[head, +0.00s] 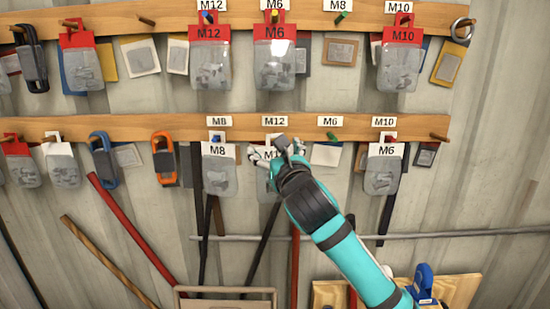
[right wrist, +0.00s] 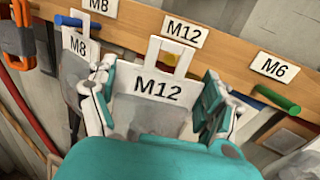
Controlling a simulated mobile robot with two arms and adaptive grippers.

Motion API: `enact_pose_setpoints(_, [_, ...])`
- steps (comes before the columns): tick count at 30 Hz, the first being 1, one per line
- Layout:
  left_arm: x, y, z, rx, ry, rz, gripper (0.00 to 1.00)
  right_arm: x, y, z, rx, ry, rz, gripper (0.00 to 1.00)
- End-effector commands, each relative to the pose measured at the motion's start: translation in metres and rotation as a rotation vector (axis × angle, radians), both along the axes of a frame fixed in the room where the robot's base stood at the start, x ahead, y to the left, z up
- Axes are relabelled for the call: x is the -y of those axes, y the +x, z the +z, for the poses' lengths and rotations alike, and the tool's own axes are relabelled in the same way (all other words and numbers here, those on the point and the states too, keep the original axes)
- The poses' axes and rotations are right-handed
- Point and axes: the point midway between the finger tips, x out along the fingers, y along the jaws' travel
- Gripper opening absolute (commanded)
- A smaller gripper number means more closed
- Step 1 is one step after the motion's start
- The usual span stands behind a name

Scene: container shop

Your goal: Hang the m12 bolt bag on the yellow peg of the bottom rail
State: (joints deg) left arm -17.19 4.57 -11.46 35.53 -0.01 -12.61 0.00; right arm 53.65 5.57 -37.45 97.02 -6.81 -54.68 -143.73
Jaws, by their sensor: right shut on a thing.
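The M12 bolt bag (right wrist: 157,88) has a white header with a hanger tab on top and a clear pouch below. My right gripper (head: 275,153) is shut on it in front of the bottom rail (head: 80,127), under the rail's M12 label (head: 275,121). The right wrist view shows the gripper (right wrist: 158,92) with a finger at each side of the header. A bit of yellow peg (right wrist: 170,72) shows through the opening of the hanger tab. I cannot tell whether the tab is around the peg or in front of it. My left gripper is not in view.
Left of it, an M8 bag (head: 219,172) hangs on the blue peg (right wrist: 68,20). Right of it, the green peg (right wrist: 278,98) stands out under the M6 label (right wrist: 273,67). An M6 bag (head: 384,172) hangs under M10. More bags hang on the upper rail (head: 345,18).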

Motion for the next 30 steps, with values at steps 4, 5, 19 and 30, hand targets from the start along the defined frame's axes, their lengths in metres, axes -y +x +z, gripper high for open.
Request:
enact_pose_setpoints(4, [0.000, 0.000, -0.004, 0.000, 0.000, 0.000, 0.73, 0.000, 0.009, 0.000, 0.002, 0.001, 0.000, 0.47])
enact_pose_setpoints(5, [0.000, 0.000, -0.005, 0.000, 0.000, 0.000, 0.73, 0.000, 0.011, 0.000, 0.002, 0.000, 0.001, 0.47])
enact_pose_setpoints(19, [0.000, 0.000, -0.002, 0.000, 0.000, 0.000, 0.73, 0.001, 0.038, -0.002, 0.001, -0.002, -0.001, 0.47])
enact_pose_setpoints(30, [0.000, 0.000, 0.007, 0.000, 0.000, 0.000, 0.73, 0.000, 0.043, -0.005, 0.001, 0.000, 0.000, 0.47])
